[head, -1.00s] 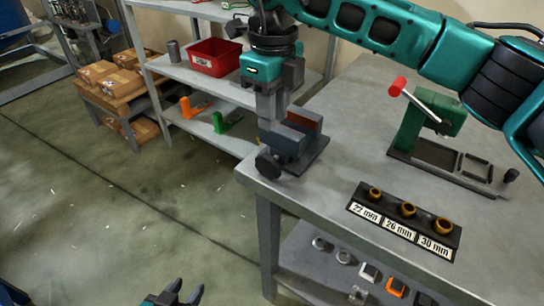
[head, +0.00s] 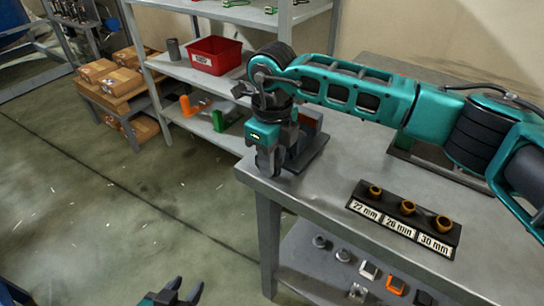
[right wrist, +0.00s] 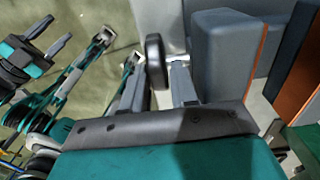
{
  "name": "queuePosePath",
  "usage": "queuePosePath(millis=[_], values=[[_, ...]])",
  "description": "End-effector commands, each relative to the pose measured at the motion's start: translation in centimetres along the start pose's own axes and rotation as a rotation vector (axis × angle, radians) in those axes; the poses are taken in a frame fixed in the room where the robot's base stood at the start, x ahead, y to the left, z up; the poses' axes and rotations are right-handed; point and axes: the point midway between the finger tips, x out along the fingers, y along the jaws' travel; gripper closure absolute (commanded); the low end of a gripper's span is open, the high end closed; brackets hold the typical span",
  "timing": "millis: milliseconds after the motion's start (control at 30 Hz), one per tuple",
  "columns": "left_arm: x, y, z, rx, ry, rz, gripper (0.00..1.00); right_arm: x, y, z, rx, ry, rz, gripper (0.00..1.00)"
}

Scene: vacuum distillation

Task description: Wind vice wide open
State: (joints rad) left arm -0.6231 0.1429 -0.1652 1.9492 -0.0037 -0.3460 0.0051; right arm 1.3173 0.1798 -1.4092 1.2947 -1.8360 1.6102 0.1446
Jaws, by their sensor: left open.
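The vice (head: 308,135) stands at the near left corner of the workbench, partly hidden behind my right gripper (head: 268,167). In the right wrist view its grey jaw block (right wrist: 225,50) is on the right, with a gap to the other, orange-faced jaw (right wrist: 297,75). The dark round handwheel (right wrist: 155,60) shows between the tips of my right gripper (right wrist: 160,72). Those fingers are apart, with a gap seen on each side of the wheel; contact cannot be made out. My left gripper (head: 176,291) is open and empty over the floor, left of the bench.
A black holder (head: 405,222) with brass rings and size labels lies on the workbench (head: 335,185). A green press stands behind my right arm, mostly hidden. A shelf with a red bin (head: 215,56) is behind the bench. Small parts sit on the bench's lower shelf.

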Motion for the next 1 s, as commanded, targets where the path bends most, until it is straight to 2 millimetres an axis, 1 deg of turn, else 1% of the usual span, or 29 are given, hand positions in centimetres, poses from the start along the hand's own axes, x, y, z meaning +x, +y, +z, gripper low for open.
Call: queuePosePath(millis=[33,300,567,800,1000], values=[[0.01,0.00,-0.02,0.000,0.001,0.000,0.57,-0.01,0.02,0.01,0.000,0.000,0.000,0.74],[0.01,0.00,-0.04,0.000,0.001,0.000,0.57,-0.04,0.01,0.01,0.000,0.000,0.000,1.00],[0.05,0.03,0.00,0.000,0.001,0.001,0.57,-0.07,0.03,0.17,0.000,0.020,-0.001,1.00],[0.31,0.16,0.39,-0.002,-0.002,0.003,0.57,-0.03,0.01,0.53,0.002,0.158,-0.002,1.00],[0.46,0.48,0.33,-0.003,0.000,0.010,0.57,-0.14,-0.01,0.63,0.002,0.234,-0.001,1.00]])
